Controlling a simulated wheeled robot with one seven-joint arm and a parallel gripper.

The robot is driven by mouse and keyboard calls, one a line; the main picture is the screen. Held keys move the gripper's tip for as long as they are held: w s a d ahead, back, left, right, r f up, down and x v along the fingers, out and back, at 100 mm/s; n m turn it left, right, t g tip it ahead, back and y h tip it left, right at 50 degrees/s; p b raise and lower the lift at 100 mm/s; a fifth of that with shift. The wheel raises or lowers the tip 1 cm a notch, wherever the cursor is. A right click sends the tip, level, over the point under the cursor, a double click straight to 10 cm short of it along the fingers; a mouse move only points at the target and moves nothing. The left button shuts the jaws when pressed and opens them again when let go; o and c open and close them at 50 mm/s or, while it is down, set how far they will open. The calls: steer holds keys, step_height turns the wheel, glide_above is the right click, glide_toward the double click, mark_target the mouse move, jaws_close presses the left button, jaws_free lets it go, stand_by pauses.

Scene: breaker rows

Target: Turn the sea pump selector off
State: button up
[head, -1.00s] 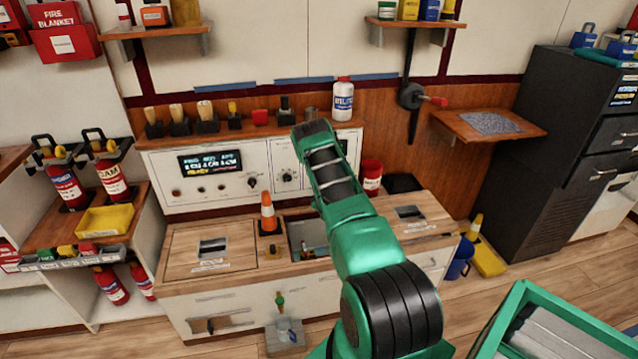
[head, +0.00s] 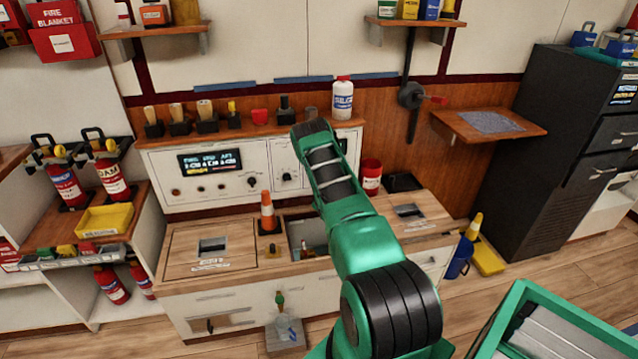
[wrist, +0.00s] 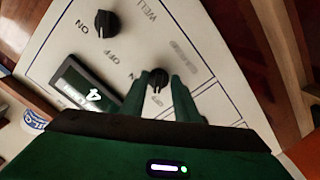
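The wrist view shows a white panel (wrist: 75,45) with black knobs, seen tilted. A small black selector knob (wrist: 157,79) sits between the green fingertips of my gripper (wrist: 160,77). The fingers are apart, one on each side of it; I cannot tell whether they touch it. Lettering by this knob is partly hidden, and I cannot read a sea pump label. A larger black knob (wrist: 106,23) at upper left has ON, OFF and WELL lettering near it. In the head view my arm covers the right part of the panel (head: 215,200) and hides my gripper.
A dark display (wrist: 85,92) lies beside my left finger. A ledge above the panel carries brushes and a white bottle (head: 342,98). An orange cone (head: 268,212) stands on the counter (head: 190,262) below, and a red can (head: 371,175) stands right of my arm.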

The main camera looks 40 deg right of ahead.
steer(key=v, duration=1)
steer(key=shift+s, duration=0.35)
steer(key=shift+a, duration=0.15)
